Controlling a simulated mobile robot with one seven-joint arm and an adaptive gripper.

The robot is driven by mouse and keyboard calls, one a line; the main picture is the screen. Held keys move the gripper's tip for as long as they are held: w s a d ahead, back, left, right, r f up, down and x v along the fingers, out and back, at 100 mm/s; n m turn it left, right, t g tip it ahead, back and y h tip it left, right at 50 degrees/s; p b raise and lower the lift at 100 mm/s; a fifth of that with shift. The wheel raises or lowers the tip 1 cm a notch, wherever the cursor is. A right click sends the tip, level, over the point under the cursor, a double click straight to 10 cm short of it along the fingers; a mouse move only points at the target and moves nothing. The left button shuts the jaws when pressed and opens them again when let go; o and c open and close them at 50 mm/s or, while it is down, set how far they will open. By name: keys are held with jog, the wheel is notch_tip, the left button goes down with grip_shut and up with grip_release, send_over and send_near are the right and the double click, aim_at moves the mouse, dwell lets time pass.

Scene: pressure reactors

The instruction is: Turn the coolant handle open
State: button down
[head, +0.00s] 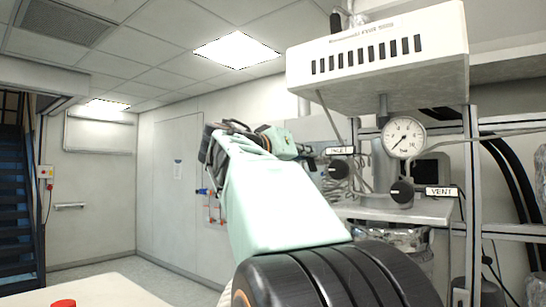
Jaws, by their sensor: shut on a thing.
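No handle marked as coolant can be made out in the head view. My mint-green arm (275,205) reaches up from the bottom centre and covers the left part of the reactor bench. My gripper itself cannot be made out; it seems hidden behind the arm's links. A black knob (338,168) sits beside the INLET label (339,151). Another black knob (402,191) sits beside the VENT label (442,191).
A round pressure gauge (404,138) stands above the VENT knob, under a white slotted housing (378,58). A metal frame post (472,200) and black hoses (515,170) are at right. Blue stairs (14,195) are far left. Open floor (150,277) lies at left.

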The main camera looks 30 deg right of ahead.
jog(key=shift+w+a+f+n+p, duration=0.15)
jog(key=shift+f+n+p, duration=0.1)
jog(key=shift+n, duration=2.1)
jog(key=shift+w+f+n+p, duration=0.2)
jog(key=shift+n+p, duration=0.1)
jog(key=shift+n, duration=2)
jog(key=shift+w+a+f+n+p, duration=0.15)
jog(key=shift+f+n+p, duration=0.1)
jog(key=shift+n, duration=2.1)
jog(key=shift+d, duration=0.1)
jog(key=c, duration=2)
grip_release()
jog(key=v, duration=1.2)
